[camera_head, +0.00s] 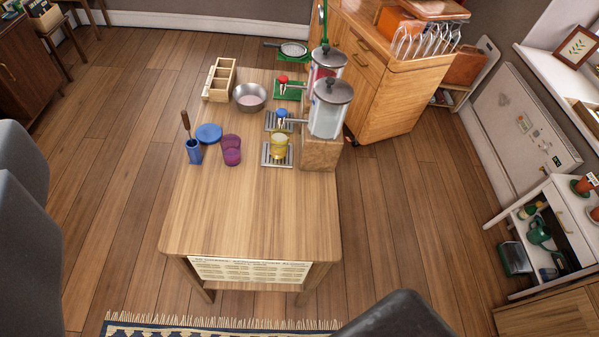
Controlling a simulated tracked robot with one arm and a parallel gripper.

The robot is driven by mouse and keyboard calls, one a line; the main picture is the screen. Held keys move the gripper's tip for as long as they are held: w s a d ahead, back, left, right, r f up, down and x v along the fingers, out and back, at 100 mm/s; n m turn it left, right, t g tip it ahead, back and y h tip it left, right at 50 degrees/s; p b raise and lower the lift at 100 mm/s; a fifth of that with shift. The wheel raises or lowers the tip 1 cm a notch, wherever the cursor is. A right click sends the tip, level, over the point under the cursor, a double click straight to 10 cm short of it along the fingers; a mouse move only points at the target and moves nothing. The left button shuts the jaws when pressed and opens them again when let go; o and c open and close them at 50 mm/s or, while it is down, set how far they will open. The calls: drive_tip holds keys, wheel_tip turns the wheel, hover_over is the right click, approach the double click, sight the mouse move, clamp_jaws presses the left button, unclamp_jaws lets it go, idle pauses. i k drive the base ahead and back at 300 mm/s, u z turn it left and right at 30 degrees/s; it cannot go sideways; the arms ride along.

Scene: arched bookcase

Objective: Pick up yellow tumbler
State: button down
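The yellow tumbler (279,149) stands upright on a grey slatted drip tray (265,161) near the right edge of the wooden table (245,212). A glass dispenser (328,115) with a grey lid stands on a wooden block (320,153) just right of the tumbler. Its blue-handled tap (282,114) is just above and behind the tumbler. My gripper cannot be made out in this view, and nothing is seen touching the tumbler.
Purple tumblers (231,150), a blue disc (209,133) and a blue holder (194,152) with a brown-handled tool stand left of the tumbler. A metal bowl (250,97) and wooden box (220,79) are farther back. The table's front is clear. Dark grey shapes block the left edge and bottom right.

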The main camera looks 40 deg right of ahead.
sight(279, 139)
drive_tip(key=k, duration=1.1)
drive_tip(key=z, duration=0.55)
drive_tip(key=i, duration=1)
drive_tip(key=u, duration=0.05)
